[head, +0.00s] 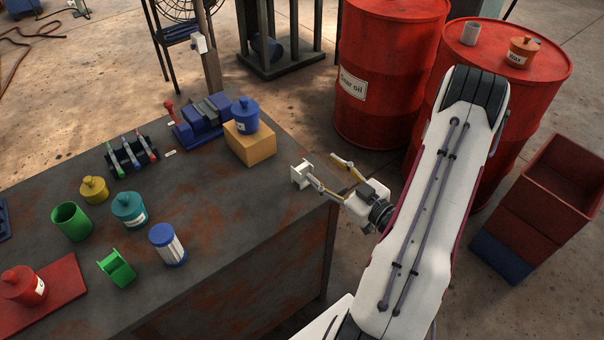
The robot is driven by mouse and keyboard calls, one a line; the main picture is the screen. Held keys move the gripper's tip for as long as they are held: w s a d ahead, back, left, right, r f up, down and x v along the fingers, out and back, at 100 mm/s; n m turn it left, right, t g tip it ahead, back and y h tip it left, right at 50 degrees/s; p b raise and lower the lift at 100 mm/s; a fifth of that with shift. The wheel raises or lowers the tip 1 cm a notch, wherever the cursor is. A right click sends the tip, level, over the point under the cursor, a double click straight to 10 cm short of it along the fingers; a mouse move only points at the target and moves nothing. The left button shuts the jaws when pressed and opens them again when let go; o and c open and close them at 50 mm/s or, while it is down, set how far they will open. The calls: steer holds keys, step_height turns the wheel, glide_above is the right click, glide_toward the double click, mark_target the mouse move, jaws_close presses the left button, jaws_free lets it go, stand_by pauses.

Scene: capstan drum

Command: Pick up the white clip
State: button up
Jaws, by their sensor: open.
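The white clip (300,174) is a small block-like bracket near the right corner of the dark, rust-stained table (215,210). My gripper (324,169) is over that corner, just right of the clip, with its two fingers spread apart. The tip of the nearer finger overlaps or adjoins the clip's right side in the picture; I cannot tell whether they touch. The farther fingertip stands clear, up and to the right of the clip. Nothing shows between the fingers.
A tan block (250,146) bearing a blue pot (245,114) stands left of the clip. A green clip (117,267) and a blue-lidded jar (168,245) are farther left. Red drums (388,70) stand behind, and a dark red crate (545,200) is at right.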

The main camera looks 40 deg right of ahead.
mark_target(304, 170)
steer(key=shift+m+t, duration=0.3)
steer(key=shift+m, duration=0.6)
steer(key=a, duration=0.1)
steer(key=s+a, duration=0.1)
steer(key=a+f, duration=0.1)
steer(key=shift+s+a, duration=0.4)
steer(key=shift+w, duration=0.1)
steer(key=shift+w, duration=1.25)
steer(key=shift+w, duration=0.15)
steer(key=shift+w, duration=2.45)
steer(key=c, duration=1.1)
